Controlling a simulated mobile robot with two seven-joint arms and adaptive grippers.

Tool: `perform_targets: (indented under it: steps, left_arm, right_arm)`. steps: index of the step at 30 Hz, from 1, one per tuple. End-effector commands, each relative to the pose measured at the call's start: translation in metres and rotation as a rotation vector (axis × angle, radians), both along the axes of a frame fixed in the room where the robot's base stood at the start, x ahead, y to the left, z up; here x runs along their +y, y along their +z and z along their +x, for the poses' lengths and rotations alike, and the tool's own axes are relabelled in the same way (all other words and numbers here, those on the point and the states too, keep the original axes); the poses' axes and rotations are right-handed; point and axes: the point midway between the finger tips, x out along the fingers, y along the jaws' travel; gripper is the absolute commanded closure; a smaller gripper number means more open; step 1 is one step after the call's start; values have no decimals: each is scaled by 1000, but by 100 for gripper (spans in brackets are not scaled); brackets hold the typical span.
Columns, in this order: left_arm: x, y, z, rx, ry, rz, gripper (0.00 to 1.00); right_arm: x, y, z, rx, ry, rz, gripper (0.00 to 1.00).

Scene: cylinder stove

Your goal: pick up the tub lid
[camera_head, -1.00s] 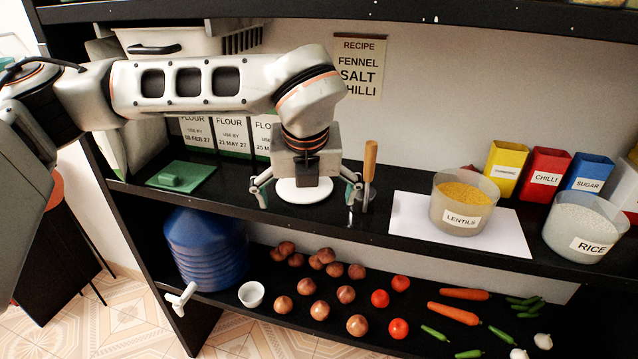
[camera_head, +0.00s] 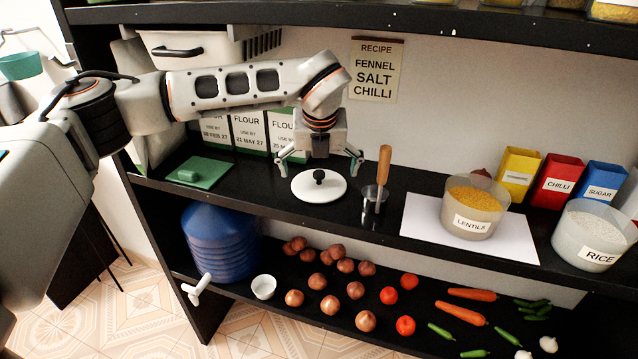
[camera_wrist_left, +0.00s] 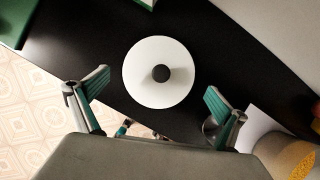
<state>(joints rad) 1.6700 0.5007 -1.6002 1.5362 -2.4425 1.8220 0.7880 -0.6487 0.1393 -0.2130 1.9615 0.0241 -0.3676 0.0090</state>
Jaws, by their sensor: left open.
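The tub lid (camera_head: 304,190) is a white round disc with a black knob on top. It lies flat on the black middle shelf, and it also shows in the left wrist view (camera_wrist_left: 145,88). My left gripper (camera_head: 320,164) is open and empty, its fingers spread wide. In the head view it shows just behind and above the lid. In the left wrist view the lid appears beyond and between the spread fingers (camera_wrist_left: 157,84), apart from both. My right gripper is not in view.
A metal cup with a wooden-handled tool (camera_head: 384,168) stands close to the lid's right. A green square lid (camera_head: 215,172) lies to the left, with flour boxes (camera_head: 249,130) behind. The lentils tub (camera_head: 474,222) stands on white paper further right. The upper shelf (camera_head: 300,14) hangs overhead.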

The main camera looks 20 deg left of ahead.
Motion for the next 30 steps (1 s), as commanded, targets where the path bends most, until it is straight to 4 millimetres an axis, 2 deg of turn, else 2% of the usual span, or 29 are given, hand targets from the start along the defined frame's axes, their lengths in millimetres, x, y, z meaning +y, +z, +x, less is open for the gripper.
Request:
perform_targets:
  steps: [1, 6, 14, 15, 21, 24, 27, 30]
  left_arm:
    - [1, -8, 2, 3, 0, 0, 0]
    - [3, -25, 9, 2, 0, -1, 0]
    - [3, -28, 11, 0, 0, -1, 0]
    - [3, -28, 11, 0, 0, 0, 3]
    - [4, -29, 10, 1, 0, 1, 52]
    - [4, -31, 10, 4, 1, 1, 71]
    - [4, -33, 9, 9, 1, 1, 83]
    - [4, -34, 8, 12, 1, 2, 87]
  right_arm:
    - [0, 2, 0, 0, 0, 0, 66]
    - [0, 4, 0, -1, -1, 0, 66]
    - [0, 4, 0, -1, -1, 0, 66]
    - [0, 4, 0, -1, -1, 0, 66]
    - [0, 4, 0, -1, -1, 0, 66]
    - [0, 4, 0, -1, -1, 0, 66]
    - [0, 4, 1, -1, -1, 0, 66]
    - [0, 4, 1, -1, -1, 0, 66]
